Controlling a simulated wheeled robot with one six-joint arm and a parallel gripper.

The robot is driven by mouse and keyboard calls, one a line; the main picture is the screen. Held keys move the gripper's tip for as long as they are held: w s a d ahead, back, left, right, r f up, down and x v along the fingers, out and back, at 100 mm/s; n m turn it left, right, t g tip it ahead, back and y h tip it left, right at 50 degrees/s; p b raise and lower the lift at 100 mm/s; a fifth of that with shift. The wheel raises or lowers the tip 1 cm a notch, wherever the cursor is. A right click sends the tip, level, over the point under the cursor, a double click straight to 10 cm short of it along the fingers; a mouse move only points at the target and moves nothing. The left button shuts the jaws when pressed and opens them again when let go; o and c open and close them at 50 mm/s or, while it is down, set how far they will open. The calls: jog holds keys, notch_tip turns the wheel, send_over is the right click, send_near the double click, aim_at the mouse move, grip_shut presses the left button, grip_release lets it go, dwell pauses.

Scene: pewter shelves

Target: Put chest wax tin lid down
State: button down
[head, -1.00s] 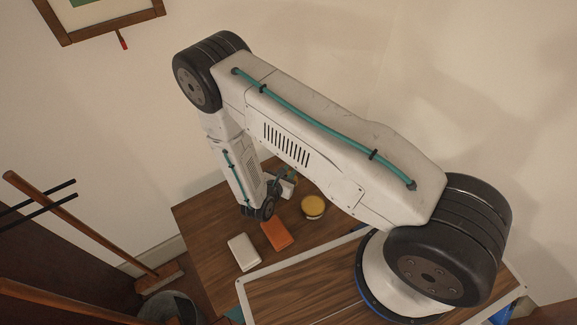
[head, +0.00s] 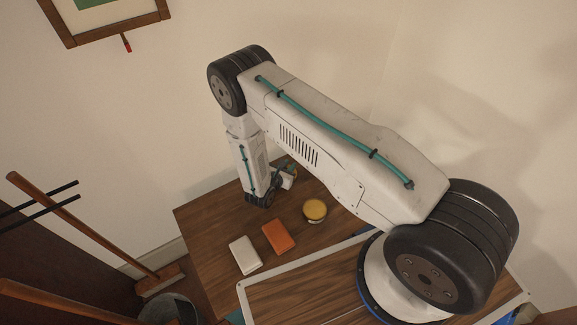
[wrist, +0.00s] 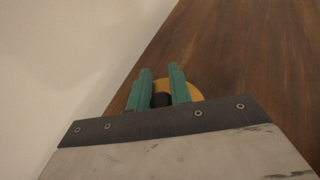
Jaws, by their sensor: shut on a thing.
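My gripper (wrist: 160,70) has two green fingers, shut on the dark knob of the wax tin lid (wrist: 192,91). The lid is a round orange-yellow disc, partly hidden behind the fingers. In the head view my gripper (head: 287,178) is at the table's far side, mostly hidden by my wrist, and the lid is hard to make out there. I cannot tell whether the lid touches the wood. The round wax tin (head: 315,211) stands uncovered on the table to the right and nearer, its yellow top showing, apart from my gripper.
An orange block (head: 279,237) and a white block (head: 245,255) lie on the wooden table (head: 205,225) left of the tin. The wall (wrist: 60,60) runs close along the table's far edge. A broom (head: 95,225) leans at the left.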

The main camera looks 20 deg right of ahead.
jog(key=shift+f, duration=0.1)
jog(key=c, duration=1.3)
grip_release()
jog(key=v, duration=1.2)
jog(key=shift+s, duration=0.1)
jog(key=s+d+r+m+g, duration=0.1)
jog(key=d+r+m+g, duration=0.3)
jog(key=r, duration=0.8)
jog(key=s+d+r+m+g, duration=0.15)
jog(key=d+r+m, duration=0.35)
jog(key=r, duration=0.7)
jog(key=s+d+r+m+g, duration=0.1)
jog(key=d+r+m+g, duration=0.4)
jog(key=r, duration=0.7)
jog(key=s+a+r+m+t+y, duration=0.1)
jog(key=s+r+m+y, duration=0.2)
jog(key=s, duration=0.5)
jog(key=s+a+r+m+t+y, duration=0.1)
jog(key=s+r+m+y, duration=0.3)
jog(key=s+r, duration=0.3)
jog(key=s+a+r+m+t+y, duration=0.1)
jog(key=s+r+m+y, duration=0.2)
jog(key=s+r+m, duration=0.2)
jog(key=shift+s+r, duration=0.25)
jog(key=shift+s, duration=0.7)
jog(key=shift+s+r, duration=0.25)
jog(key=shift+s, duration=0.7)
